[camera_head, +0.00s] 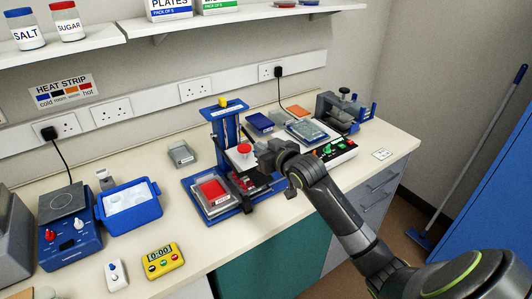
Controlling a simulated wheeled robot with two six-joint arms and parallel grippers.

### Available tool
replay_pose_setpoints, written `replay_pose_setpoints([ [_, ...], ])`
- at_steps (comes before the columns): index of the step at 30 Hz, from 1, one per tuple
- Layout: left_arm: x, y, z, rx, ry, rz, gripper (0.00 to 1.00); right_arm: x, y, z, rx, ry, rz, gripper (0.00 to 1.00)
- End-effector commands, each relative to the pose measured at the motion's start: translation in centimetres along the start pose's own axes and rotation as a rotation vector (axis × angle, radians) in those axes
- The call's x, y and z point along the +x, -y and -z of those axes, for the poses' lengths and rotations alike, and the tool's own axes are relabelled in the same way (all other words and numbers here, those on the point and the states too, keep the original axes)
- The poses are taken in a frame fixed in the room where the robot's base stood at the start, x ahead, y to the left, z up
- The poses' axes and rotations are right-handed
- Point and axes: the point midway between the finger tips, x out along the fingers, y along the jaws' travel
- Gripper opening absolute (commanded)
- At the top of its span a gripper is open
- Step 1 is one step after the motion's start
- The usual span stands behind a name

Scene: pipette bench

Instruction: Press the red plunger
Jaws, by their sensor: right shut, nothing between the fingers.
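The red plunger (244,148) is a small round red knob on top of a white block on a blue upright stand (222,127). My right gripper (264,160) is just to the right of the plunger, at about the height of the white block. Its fingers are shut and look empty. I cannot tell whether it touches the block or stand. Part of the stand's right side is hidden behind my gripper. My left gripper is not in view.
A blue ice box (130,203), a yellow timer (161,260) and a blue stirrer (70,240) stand at left. A control box (335,151) is at right.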

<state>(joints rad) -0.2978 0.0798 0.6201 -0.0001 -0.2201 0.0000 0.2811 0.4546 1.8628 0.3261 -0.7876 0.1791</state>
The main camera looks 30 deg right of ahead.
Motion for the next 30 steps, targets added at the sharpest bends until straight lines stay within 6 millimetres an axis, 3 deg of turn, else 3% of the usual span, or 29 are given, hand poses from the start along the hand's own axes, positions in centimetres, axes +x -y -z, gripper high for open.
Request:
replay_pose_setpoints([
  [8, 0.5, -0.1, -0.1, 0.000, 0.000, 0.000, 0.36, -2.0, 0.0, 0.0, 0.000, 0.000, 0.000, 0.00],
  [30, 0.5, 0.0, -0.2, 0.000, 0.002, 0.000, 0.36, -2.1, 0.0, 0.0, 0.000, 0.000, 0.000, 0.00],
])
